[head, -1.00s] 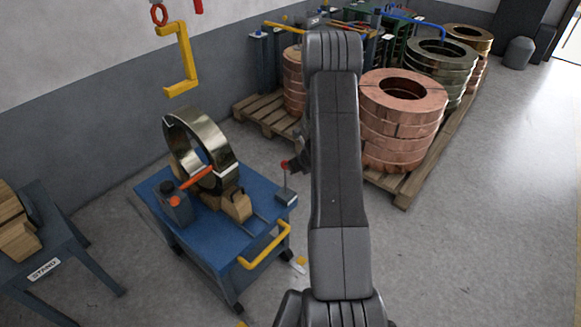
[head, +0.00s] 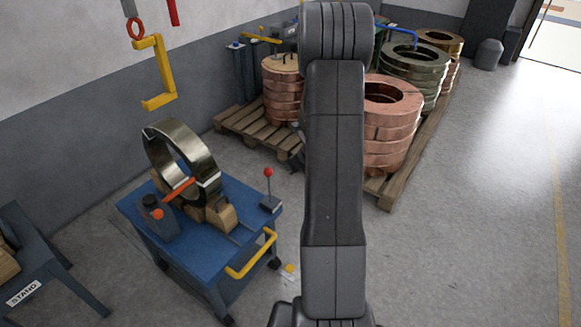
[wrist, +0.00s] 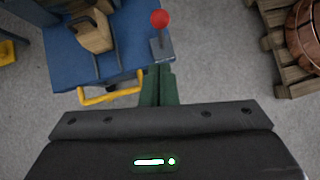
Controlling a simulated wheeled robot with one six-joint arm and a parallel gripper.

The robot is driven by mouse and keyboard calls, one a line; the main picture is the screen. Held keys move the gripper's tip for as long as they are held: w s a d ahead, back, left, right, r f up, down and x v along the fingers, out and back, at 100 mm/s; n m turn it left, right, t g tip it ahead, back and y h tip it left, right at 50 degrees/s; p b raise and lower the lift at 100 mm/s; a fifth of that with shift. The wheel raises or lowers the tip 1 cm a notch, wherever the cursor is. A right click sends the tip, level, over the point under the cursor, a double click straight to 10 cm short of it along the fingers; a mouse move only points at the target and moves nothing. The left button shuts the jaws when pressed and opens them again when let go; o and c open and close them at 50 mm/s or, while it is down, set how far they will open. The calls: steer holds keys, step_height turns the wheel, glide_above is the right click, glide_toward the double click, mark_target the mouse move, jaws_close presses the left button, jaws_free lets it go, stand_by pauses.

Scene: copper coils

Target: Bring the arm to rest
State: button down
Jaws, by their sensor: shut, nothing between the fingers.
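My gripper (wrist: 158,85) shows in the wrist view with its two green fingers together and nothing between them. It is over the floor by the blue cart's near edge, close to the red-knobbed lever (wrist: 161,35). In the head view my raised arm covers most of the gripper; only a dark part shows at its left side. The blue cart (head: 190,262) carries an upright steel coil (head: 180,160) on wooden blocks, with an orange bar across it. The lever (head: 269,190) stands at the cart's right corner.
A pallet (head: 385,192) with stacked copper coils (head: 390,135) and other coils stands behind my arm. A yellow hook (head: 157,75) hangs by the wall. A dark stand (head: 45,265) is at the lower left. The floor at the right is clear.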

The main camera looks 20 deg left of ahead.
steer(key=shift+f, duration=0.1)
glide_toward(271, 174)
step_height(271, 174, down, 4)
steer(key=w+a, duration=0.1)
steer(key=w+a+f+p, duration=0.1)
steer(key=a, duration=0.1)
steer(key=shift+w+a, duration=0.1)
steer(key=shift+a, duration=0.15)
stand_by(0.5)
